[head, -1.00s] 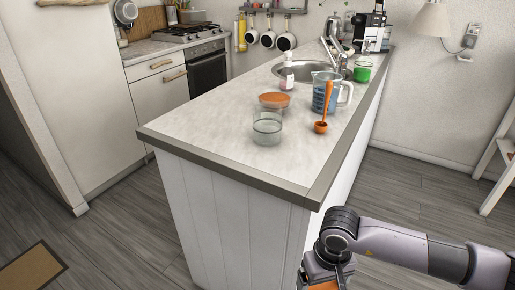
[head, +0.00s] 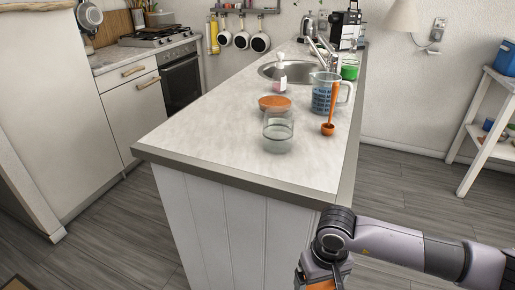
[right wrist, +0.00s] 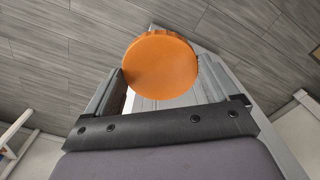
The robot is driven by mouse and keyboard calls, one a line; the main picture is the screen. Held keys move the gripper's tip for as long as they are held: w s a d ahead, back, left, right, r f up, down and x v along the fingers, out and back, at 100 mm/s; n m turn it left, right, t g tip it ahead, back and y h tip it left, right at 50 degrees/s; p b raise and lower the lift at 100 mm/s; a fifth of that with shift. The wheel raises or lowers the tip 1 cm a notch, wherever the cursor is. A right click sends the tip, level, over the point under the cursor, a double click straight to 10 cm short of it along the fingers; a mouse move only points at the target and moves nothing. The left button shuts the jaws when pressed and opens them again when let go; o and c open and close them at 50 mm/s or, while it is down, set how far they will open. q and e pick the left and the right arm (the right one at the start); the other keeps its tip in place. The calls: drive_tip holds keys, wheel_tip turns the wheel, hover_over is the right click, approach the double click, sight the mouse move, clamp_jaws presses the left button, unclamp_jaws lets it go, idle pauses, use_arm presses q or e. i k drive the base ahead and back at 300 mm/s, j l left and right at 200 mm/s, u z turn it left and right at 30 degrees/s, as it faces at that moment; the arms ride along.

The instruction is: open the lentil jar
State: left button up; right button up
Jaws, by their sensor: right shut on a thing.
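My right gripper (head: 321,283) is low in front of the island's near end, at the bottom edge of the head view. In the right wrist view its fingers (right wrist: 160,76) are shut on a round orange lid (right wrist: 160,62) with a ridged rim. Part of the lid (head: 320,286) shows in the head view. A clear glass jar (head: 278,134) stands upright on the worktop, with no lid visible on it and nothing clearly seen inside. Behind it is a shallow round thing with an orange top (head: 274,102); I cannot tell if it holds lentils. My left gripper is out of view.
The island worktop (head: 215,140) is clear at its near left. A white shelf (head: 490,135) stands at right.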

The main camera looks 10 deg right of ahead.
sight(278, 123)
drive_tip(key=i+j+z, duration=0.1)
drive_tip(key=j, duration=0.35)
drive_tip(key=i+j+z, duration=0.1)
drive_tip(key=j, duration=0.4)
drive_tip(key=i+j+z, duration=0.1)
drive_tip(key=j, duration=0.4)
drive_tip(key=i+l, duration=0.05)
